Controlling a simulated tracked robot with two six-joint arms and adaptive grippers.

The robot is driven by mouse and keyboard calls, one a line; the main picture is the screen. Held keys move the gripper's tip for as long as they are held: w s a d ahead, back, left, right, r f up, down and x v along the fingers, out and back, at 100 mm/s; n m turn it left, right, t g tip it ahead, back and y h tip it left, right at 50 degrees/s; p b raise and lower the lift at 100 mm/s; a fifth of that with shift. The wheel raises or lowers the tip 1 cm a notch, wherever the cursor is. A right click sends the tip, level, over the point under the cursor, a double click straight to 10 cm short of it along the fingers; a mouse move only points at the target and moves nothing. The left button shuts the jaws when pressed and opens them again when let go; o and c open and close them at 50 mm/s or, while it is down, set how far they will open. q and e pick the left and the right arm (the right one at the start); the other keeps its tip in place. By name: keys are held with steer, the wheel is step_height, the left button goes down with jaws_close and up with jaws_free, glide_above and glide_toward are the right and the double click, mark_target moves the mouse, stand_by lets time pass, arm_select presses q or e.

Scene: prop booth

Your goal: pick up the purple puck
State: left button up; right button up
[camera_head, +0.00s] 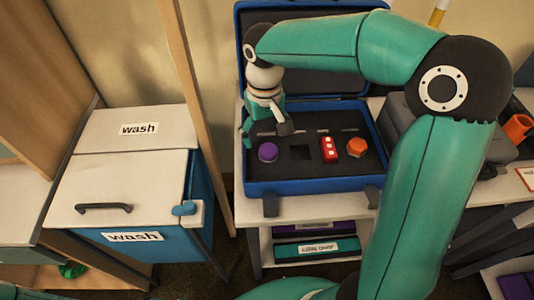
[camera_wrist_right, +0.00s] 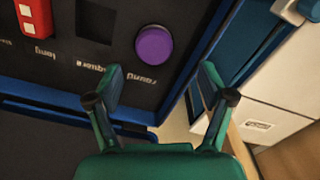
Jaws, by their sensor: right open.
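The purple puck (camera_head: 268,152) sits in the dark insert of an open blue case (camera_head: 312,187), at the left end of a row of shapes. In the right wrist view, the puck (camera_wrist_right: 153,45) lies ahead of the fingertips, by a label that reads "round". My right gripper (camera_head: 265,130) is open and empty, just behind and above the puck in the head view. In the wrist view its two fingers (camera_wrist_right: 160,80) are spread wide, with the puck beyond the gap between them and not touched. My left gripper is not in view.
Beside the puck are an empty square recess (camera_head: 300,153), a red block (camera_head: 328,149) and an orange hexagon (camera_head: 356,147). The case's raised lid (camera_head: 330,80) stands behind. A wooden post (camera_head: 190,100) and a blue-and-white "wash" box (camera_head: 130,180) stand left.

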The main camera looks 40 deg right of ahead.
mark_target(268, 148)
steer(key=f, duration=0.5)
steer(key=shift+s+d+f, duration=0.1)
steer(key=shift+s+d, duration=0.05)
steer(key=shift+d, duration=0.2)
steer(key=shift+f, duration=0.4)
steer(key=c, duration=1.3)
steer(key=shift+r, duration=0.15)
